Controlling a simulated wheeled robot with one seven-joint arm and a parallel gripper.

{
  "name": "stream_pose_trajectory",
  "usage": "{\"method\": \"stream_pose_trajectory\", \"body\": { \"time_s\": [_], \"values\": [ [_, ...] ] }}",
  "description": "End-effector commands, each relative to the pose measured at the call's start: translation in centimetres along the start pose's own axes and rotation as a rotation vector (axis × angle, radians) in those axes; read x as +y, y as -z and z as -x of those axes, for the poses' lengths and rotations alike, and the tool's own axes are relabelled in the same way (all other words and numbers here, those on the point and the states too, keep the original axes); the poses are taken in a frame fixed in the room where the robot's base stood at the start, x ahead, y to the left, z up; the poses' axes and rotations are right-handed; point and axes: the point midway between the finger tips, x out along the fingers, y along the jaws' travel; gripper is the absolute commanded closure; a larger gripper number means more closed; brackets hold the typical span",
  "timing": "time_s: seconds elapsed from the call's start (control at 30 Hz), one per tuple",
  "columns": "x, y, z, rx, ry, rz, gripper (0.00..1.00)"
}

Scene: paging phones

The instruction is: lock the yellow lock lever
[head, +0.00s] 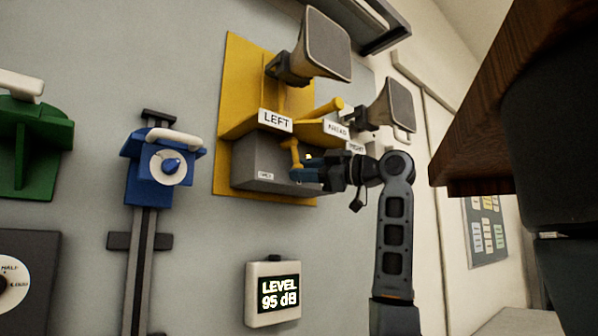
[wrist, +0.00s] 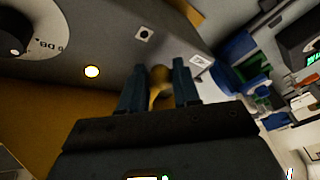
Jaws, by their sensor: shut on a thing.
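The yellow lock lever (head: 293,153) sticks up in front of the grey box (head: 255,165) on the yellow wall panel (head: 236,75). My gripper (head: 300,170) reaches it from the right in the head view. In the wrist view the rounded lever (wrist: 158,92) lies between the two fingers of my gripper (wrist: 158,68), which is shut on it. The grey box (wrist: 105,40) fills the upper part of the wrist view. The base of the lever is hidden by the fingers.
A blue slider unit (head: 140,185) is to the left. A level display (head: 273,293) reads 95 dB below. A wooden edge (head: 478,110) is at the right.

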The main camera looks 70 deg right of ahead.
Motion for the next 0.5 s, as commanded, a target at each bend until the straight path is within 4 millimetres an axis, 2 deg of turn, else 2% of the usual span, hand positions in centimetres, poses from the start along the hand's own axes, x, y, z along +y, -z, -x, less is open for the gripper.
{"method": "stream_pose_trajectory", "body": {
  "time_s": [0.2,0.5],
  "values": [
    [0.7,0.1,0.2,-0.02,0.055,0.128,1.0],
    [1.1,-0.1,0.3,-0.037,0.091,0.212,1.0]
  ]
}}
